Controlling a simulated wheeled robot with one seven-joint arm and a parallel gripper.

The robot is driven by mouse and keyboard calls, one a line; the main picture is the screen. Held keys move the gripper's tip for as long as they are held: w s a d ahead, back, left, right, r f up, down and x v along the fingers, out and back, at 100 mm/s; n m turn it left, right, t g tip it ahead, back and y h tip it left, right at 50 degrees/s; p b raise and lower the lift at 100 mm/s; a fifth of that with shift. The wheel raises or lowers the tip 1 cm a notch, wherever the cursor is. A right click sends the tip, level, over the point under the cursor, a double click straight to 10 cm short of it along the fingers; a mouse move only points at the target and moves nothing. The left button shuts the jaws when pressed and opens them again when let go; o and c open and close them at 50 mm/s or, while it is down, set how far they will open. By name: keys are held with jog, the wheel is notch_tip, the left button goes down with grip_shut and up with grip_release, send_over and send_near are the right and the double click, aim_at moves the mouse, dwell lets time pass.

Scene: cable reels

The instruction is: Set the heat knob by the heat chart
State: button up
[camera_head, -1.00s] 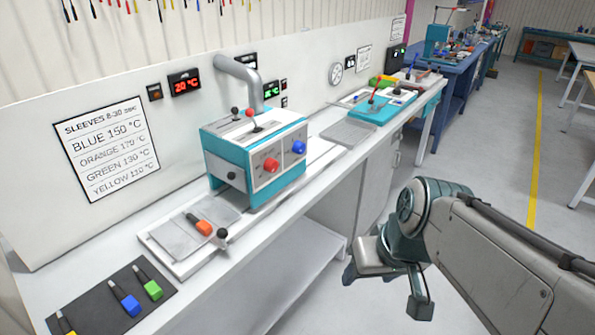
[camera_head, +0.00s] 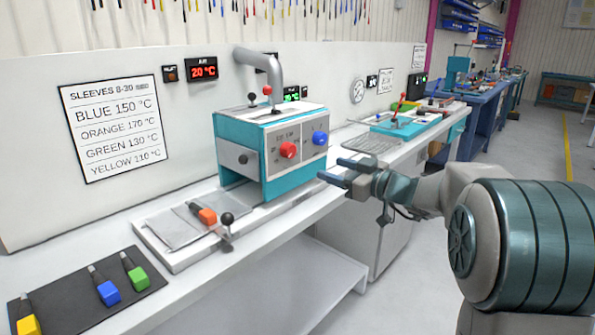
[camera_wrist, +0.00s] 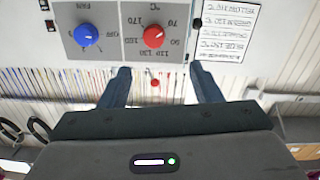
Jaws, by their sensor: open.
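The heat chart (camera_head: 117,125) on the wall reads blue 150, orange 170, green 130, yellow 110 °C. The teal and white heater box (camera_head: 240,130) carries a red knob (camera_head: 288,150) and a blue knob (camera_head: 320,138). The wrist view shows the red knob (camera_wrist: 154,37) upside down, ringed by numbers from 70 to 170; its white mark points toward the 70 side. The blue knob (camera_wrist: 86,35) is beside it under a fan label. My gripper (camera_head: 335,169) is open and empty, in front of the box, apart from the red knob. An orange-ended piece (camera_head: 207,216) lies on the tray before the box.
A red display (camera_head: 202,69) reads 20 °C. Blue, green and yellow pieces lie on a black mat (camera_head: 75,300) at front left. A small lever with a black ball (camera_head: 227,219) stands by the tray. A grey pipe (camera_head: 262,62) rises behind the box.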

aim_at(292, 152)
jog(key=shift+t, duration=0.3)
jog(key=p+x, duration=0.1)
jog(key=x, duration=0.3)
jog(key=p+x, duration=0.1)
jog(key=x, duration=0.4)
jog(key=p+x, duration=0.1)
jog(key=x, duration=0.4)
jog(key=shift+w+d, duration=0.25)
jog(key=shift+w, duration=0.1)
jog(key=c, duration=1)
